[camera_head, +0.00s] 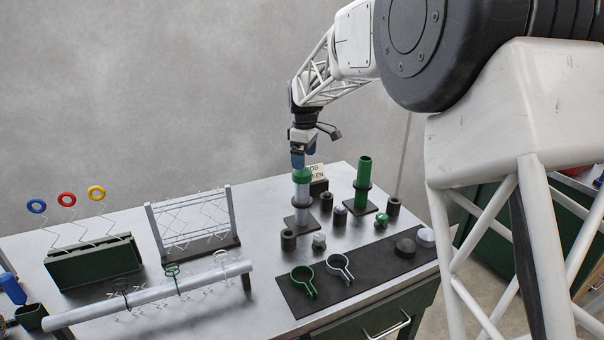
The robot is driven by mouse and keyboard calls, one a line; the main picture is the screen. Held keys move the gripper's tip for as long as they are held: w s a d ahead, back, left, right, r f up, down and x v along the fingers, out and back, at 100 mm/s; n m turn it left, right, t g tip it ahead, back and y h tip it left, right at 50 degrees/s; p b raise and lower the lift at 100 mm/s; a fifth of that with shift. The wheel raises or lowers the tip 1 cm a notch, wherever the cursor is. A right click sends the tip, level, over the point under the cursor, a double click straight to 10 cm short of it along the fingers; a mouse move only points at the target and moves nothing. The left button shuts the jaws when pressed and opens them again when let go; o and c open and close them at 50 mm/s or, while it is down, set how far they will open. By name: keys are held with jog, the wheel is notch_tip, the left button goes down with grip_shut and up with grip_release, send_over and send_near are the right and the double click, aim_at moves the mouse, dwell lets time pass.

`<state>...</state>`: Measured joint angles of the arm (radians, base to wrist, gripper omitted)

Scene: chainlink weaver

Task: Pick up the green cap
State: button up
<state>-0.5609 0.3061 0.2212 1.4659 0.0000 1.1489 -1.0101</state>
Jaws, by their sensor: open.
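A green cap (301,175) sits at the top of a light grey upright tube (301,198), which stands on a dark square base. My gripper (298,162) points down right over this cap, with its bluish fingers at the cap's top. It is open; whether the fingers are around the cap or just above it I cannot tell. Another small rounded green piece (383,218) sits in a dark holder farther right. A tall green tube (363,171) stands on its own dark base behind it.
A partly hidden sign (317,171) stands just behind the grey tube. Several small dark cylinders, such as one at the left (288,240), surround the tubes. A dark mat (318,298) holds a green ring clamp (303,280) and a white one (340,267). A wire rack (191,221) stands left.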

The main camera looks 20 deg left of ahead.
aim_at(302, 173)
jog(key=shift+f, duration=0.35)
jog(key=shift+f, duration=0.1)
jog(key=shift+f, duration=2.45)
jog(key=shift+c, duration=0.5)
jog(key=c, duration=0.9)
jog(key=shift+r, duration=0.1)
